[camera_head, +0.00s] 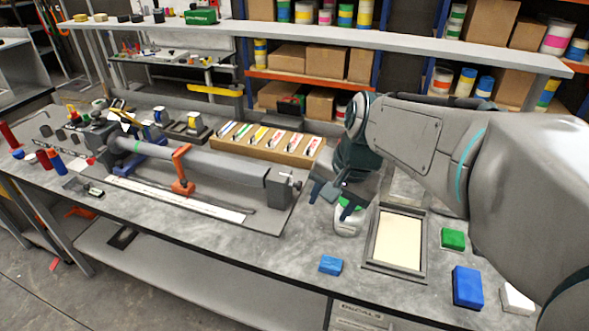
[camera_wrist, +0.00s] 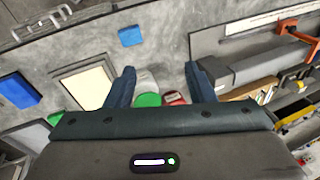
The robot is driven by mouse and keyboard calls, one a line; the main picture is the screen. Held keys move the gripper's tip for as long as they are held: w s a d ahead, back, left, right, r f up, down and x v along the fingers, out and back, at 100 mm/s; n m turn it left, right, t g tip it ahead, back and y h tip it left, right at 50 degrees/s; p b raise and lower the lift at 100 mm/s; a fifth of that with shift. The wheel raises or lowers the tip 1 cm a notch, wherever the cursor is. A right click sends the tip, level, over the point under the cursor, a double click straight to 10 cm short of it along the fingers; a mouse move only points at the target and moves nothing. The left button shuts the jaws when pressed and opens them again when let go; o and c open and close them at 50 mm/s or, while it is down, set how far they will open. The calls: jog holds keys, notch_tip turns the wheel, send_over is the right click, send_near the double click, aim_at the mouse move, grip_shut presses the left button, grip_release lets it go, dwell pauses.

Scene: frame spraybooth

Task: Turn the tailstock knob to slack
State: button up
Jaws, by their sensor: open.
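The tailstock (camera_head: 280,186) is a grey block at the right end of the long grey tube (camera_head: 215,166) on the bench. The tailstock knob (camera_head: 297,185) appears as a small grey fitting on the block's right side; its turn position is too small to read. My gripper (camera_head: 328,192) is open and empty, pointing down just right of the tailstock, apart from it. In the wrist view my gripper's two dark fingers (camera_wrist: 159,70) are spread. The tube (camera_wrist: 245,70) runs off to the right there, and the right finger hides part of the tailstock end.
A white container with a green top (camera_head: 348,216) stands close beneath my gripper. A framed cream pad (camera_head: 398,240), blue block (camera_head: 331,265) and green block (camera_head: 453,239) lie to the right. An orange clamp (camera_head: 182,172) spans the tube. A cardboard tray (camera_head: 265,144) stands behind.

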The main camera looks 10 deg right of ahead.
jog(key=w+d+m+y, duration=0.2)
jog(key=w+m, duration=0.7)
jog(key=w, duration=0.3)
jog(key=m+b, duration=0.2)
jog(key=m, duration=0.6)
send_near(301, 184)
jog(key=p+x, duration=0.1)
jog(key=x, duration=0.8)
jog(key=shift+w+f+p, duration=0.1)
jog(key=shift+p, duration=0.2)
jog(key=c, duration=0.9)
